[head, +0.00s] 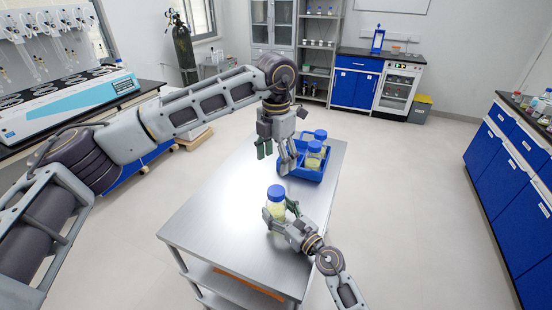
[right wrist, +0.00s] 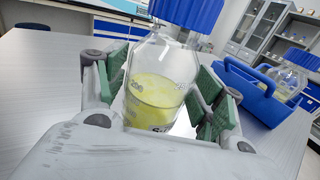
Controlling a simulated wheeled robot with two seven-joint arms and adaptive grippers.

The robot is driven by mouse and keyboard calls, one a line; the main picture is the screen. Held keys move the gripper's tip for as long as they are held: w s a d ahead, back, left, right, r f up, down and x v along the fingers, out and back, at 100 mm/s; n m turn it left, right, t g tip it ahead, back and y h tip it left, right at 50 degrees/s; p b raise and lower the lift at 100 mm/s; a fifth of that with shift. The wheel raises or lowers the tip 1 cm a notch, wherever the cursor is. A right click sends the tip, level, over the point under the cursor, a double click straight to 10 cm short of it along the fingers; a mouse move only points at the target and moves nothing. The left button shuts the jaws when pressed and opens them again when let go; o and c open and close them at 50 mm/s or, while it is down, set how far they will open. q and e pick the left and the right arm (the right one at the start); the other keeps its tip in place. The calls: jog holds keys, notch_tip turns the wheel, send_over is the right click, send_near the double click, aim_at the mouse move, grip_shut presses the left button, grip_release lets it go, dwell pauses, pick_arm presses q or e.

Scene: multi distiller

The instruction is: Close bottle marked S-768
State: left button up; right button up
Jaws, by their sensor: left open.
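A clear glass bottle (head: 275,211) with pale yellow liquid and a blue cap (head: 276,192) stands on the steel table. In the right wrist view the bottle (right wrist: 158,85) has volume marks and a label partly hidden low down, of which only an "S" shows. Its blue cap (right wrist: 186,12) is cut off by the top edge. My right gripper (head: 281,212) has its green-padded fingers on both sides of the bottle, closed on its body. My left gripper (head: 275,158) is open and empty, pointing down above the table, beyond the bottle and beside the blue carrier.
A blue carrier (head: 310,172) with blue-capped bottles (head: 314,155) stands at the table's far end; it also shows at the right in the right wrist view (right wrist: 255,98). The table's left side (head: 215,200) is clear. Lab benches line the walls.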

jog(key=shift+o, duration=1)
jog(key=shift+s+d, duration=0.1)
jog(key=shift+s, duration=0.05)
jog(key=shift+v, duration=5.85)
jog(key=shift+d, duration=0.1)
